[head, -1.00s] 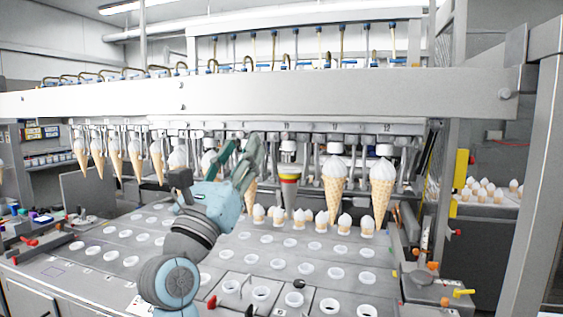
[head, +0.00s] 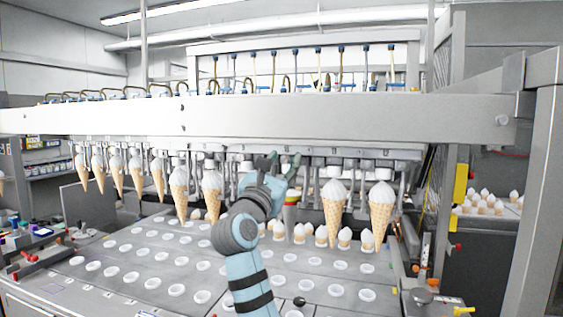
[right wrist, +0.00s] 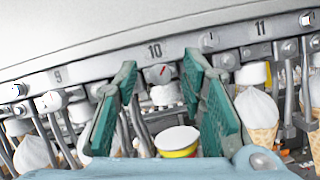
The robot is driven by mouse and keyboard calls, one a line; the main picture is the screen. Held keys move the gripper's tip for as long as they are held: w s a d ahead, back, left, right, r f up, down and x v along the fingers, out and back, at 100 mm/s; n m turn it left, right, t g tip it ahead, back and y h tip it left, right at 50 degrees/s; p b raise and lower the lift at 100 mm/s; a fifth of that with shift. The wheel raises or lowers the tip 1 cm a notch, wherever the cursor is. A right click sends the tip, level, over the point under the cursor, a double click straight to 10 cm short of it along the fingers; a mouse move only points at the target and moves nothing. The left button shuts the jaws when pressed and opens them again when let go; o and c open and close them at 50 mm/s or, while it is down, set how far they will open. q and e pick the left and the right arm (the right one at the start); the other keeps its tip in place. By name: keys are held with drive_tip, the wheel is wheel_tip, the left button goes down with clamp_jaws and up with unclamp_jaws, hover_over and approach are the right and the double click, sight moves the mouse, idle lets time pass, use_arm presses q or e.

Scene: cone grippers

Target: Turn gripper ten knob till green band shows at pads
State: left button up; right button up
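My right gripper (head: 278,163) reaches in front of the row of numbered cone grippers. In the right wrist view my right gripper (right wrist: 165,88) is open, with green pads apart and nothing between them. The label 10 (right wrist: 154,51) is on the rail ahead. Just below it is a small grey knob with a red mark (right wrist: 160,74), seen between the pad tips and apart from them. A white-topped cup with yellow, red and green bands (right wrist: 179,142) hangs lower, between the fingers; it also shows in the head view (head: 291,207), partly hidden by my gripper. My left gripper is out of view.
White-topped cones hang on both sides, such as one at the right (head: 381,212) and one beside my pad (right wrist: 256,110). A tray with round holes (head: 150,262) and several small cones lies below. A thick beam (head: 300,113) crosses above.

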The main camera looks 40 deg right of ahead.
clamp_jaws()
drive_tip(key=n+t+p, duration=0.1)
drive_tip(key=n+p, duration=0.1)
drive_tip(key=n+t+y+p, duration=0.1)
drive_tip(key=n+p, duration=0.1)
drive_tip(key=p, duration=0.1)
drive_tip(key=shift+s+r, duration=0.1)
drive_tip(key=shift+r, duration=0.25)
drive_tip(key=shift+s+f+n+y+p, duration=0.1)
drive_tip(key=shift+n+y+p, duration=0.2)
drive_tip(key=shift+n, duration=0.3)
drive_tip(key=shift+f+t, duration=0.25)
drive_tip(key=shift+t, duration=0.05)
unclamp_jaws()
drive_tip(key=shift+a+f, duration=0.1)
